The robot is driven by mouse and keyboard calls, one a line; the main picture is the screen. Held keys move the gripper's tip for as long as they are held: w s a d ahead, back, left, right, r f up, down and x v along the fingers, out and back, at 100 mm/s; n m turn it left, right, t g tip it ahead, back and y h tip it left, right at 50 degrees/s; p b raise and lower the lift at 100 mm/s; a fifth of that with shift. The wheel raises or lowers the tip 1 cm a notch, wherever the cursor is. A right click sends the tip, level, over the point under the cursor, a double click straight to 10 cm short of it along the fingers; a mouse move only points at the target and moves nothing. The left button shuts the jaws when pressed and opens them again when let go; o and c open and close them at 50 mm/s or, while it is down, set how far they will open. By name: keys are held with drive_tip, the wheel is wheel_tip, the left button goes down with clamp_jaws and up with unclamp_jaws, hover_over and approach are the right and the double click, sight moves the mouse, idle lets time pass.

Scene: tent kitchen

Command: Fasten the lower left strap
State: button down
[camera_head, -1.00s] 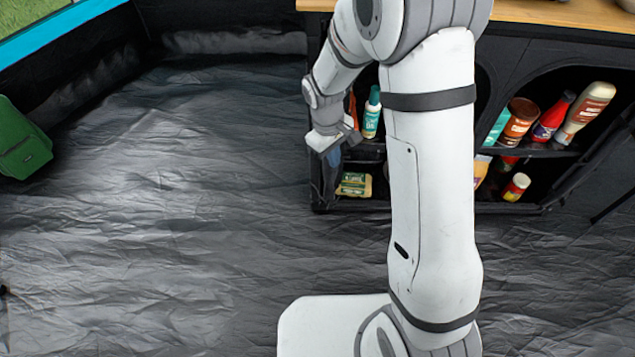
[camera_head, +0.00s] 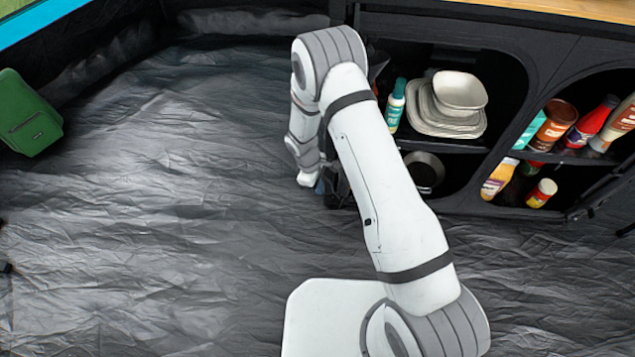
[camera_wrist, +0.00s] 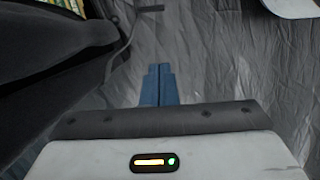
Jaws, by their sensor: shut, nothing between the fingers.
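My gripper (camera_head: 320,187) hangs low beside the left end of a black fabric kitchen cabinet (camera_head: 500,58) in the head view. Its blue fingers are together and empty in the wrist view (camera_wrist: 159,84), pointing down past the cabinet's dark side toward the floor. A thin dark band (camera_wrist: 122,52) runs along the cabinet edge to the left of the fingers, apart from them. I cannot tell whether it is the lower left strap. My arm hides the cabinet's lower left corner in the head view.
The left cabinet opening holds stacked pale dishes (camera_head: 450,105), a teal-capped bottle (camera_head: 395,105) and a dark pan (camera_head: 425,170). Several bottles and jars (camera_head: 555,125) fill the right opening. A green bag (camera_head: 28,115) lies far left. The crinkled grey floor (camera_head: 150,220) between is clear.

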sight(342, 196)
drive_tip(key=s+d+f+b, duration=0.1)
drive_tip(key=d+f+b, duration=0.1)
drive_tip(key=d+f, duration=0.2)
drive_tip(key=shift+s+d+f+b, duration=0.15)
drive_tip(key=shift+s+d+b, duration=0.15)
drive_tip(key=shift+d+b, duration=0.1)
